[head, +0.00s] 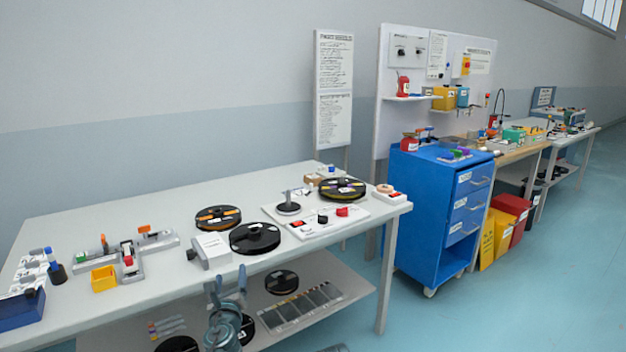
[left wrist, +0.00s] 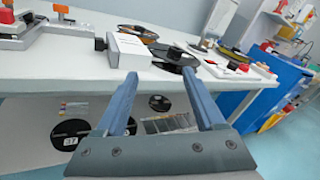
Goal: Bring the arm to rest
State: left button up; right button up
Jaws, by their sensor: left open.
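My left gripper (head: 229,290) is in front of the white table's (head: 364,215) front edge, at the bottom centre of the head view. Its two blue-grey fingers stand apart with nothing between them. In the left wrist view the left gripper (left wrist: 160,88) points toward the table edge, and its fingers are open and empty. It is below and in front of a white box (head: 212,249) and a black reel (head: 255,238). My right gripper is in neither view.
A lower shelf (head: 335,288) carries more reels and a sample tray. A blue drawer cart (head: 425,215) stands right of the table.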

pick_arm(q)
jog(key=s+d+n+g+p, duration=0.5)
jog(key=s+n+g+p, duration=0.1)
jog(key=s+n+p, duration=0.1)
jog(key=s+d+n+g+h+p, duration=0.1)
jog(key=s+d+n+g+p, duration=0.4)
jog(key=s+n, duration=0.5)
jog(key=s+d+r+n+g+p, duration=0.1)
jog(key=s+d+n+g+p, duration=0.4)
jog(key=s+n+p, duration=0.3)
jog(key=shift+s+n+g+h+p, duration=0.4)
jog(key=shift+s+g+p, duration=0.25)
jog(key=shift+g, duration=0.15)
